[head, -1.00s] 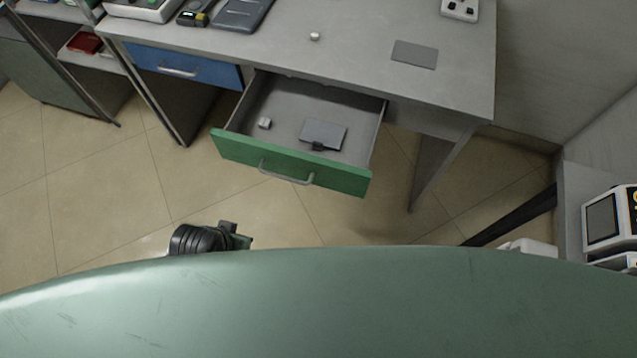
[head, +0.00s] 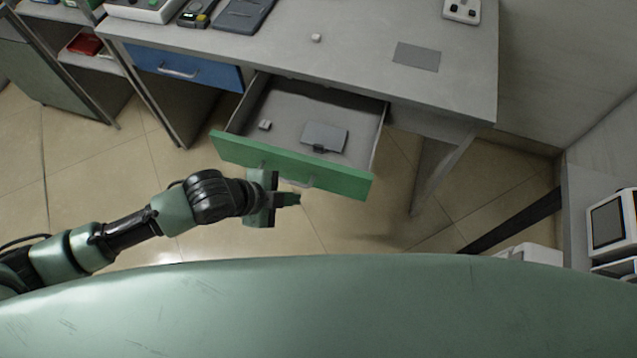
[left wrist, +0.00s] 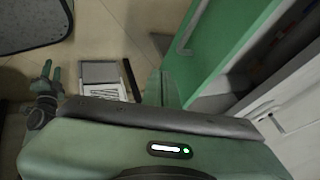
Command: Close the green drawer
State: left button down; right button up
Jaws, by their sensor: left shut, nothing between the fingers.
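The green drawer (head: 290,167) is pulled out from under the grey desk, its green front facing me with a grey bar handle. A grey flat object (head: 324,136) and a small pale block (head: 265,125) lie inside it. My left gripper (head: 290,198) is shut and empty, just in front of the drawer front near its handle, partly covering the handle. Contact cannot be told. In the left wrist view the green front (left wrist: 228,40) and handle (left wrist: 190,30) are beside the shut fingers. My right gripper (left wrist: 50,72) shows small in that view, its fingers apart.
A shut blue drawer (head: 185,67) is left of the green one. The grey desk top (head: 360,35) holds several devices at its back left. A white machine (head: 608,222) stands at the right. The floor before the drawer is clear apart from my arm.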

pick_arm(q)
send_near(329, 186)
notch_tip(329, 186, down, 4)
jog(key=s+d, duration=0.1)
jog(key=s, duration=0.1)
jog(key=w, duration=0.1)
jog(key=w+d, duration=0.1)
jog(key=w, duration=0.1)
jog(key=shift+w+d+p, duration=0.2)
jog(key=shift+p, duration=0.15)
jog(key=shift+w, duration=0.1)
